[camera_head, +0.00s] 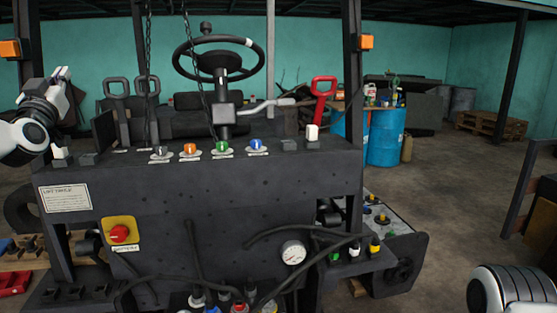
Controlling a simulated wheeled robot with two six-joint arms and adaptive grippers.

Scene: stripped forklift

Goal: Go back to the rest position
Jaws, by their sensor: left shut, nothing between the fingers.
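My left gripper (63,74) is at the far left, pointing up, with its fingers together and nothing between them. It is in front of the forklift's left post, above the left end of the dark panel (215,200), and appears apart from the levers. At the lower right only a white and black part of my right arm shows; the right gripper is out of view.
The stripped forklift has a steering wheel (219,59), a red handle (323,95), coloured knobs, a red battery switch (120,234) and a gauge (293,252). Hoses hang low in front. Blue drums (385,138) stand behind. Open floor (455,190) lies at right.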

